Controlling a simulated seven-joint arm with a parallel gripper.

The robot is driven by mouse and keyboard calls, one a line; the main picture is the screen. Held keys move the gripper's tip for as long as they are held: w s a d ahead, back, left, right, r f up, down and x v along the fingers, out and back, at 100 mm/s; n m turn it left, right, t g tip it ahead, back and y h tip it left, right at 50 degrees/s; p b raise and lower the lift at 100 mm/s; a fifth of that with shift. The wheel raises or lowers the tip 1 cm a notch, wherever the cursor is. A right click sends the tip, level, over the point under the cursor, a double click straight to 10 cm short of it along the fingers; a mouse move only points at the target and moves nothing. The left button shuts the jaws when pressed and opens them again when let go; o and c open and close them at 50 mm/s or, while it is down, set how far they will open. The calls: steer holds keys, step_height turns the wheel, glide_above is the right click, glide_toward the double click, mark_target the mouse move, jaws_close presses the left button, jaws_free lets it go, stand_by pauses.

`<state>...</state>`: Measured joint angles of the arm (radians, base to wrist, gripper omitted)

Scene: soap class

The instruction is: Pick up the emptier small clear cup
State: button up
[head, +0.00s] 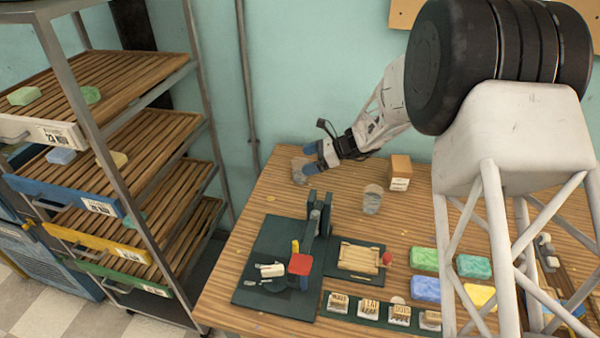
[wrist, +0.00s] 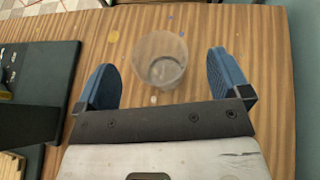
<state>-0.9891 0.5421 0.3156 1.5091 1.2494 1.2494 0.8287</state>
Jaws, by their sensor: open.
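A small clear cup (head: 299,171) stands on the wooden table near its back left. It also shows in the wrist view (wrist: 160,62), just ahead of and between the two blue fingers, apart from both. A second clear cup (head: 372,200) stands further right, in front of the cardboard box, and looks greyish inside. How full each cup is I cannot tell for sure. My gripper (head: 312,157) is open and empty, low beside the left cup; its blue fingertips also frame that cup in the wrist view (wrist: 166,78).
A brown box (head: 400,173) stands right of my gripper. A dark green stamping press (head: 275,265) stands in front, with a small wooden tray (head: 358,257) beside it. Colourful soap bars (head: 424,259) lie at the right. A shelf rack (head: 110,165) stands left of the table.

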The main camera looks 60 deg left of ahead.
mark_target(300, 163)
steer(key=shift+x, duration=1.65)
steer(key=shift+d, duration=0.1)
steer(key=c, duration=1)
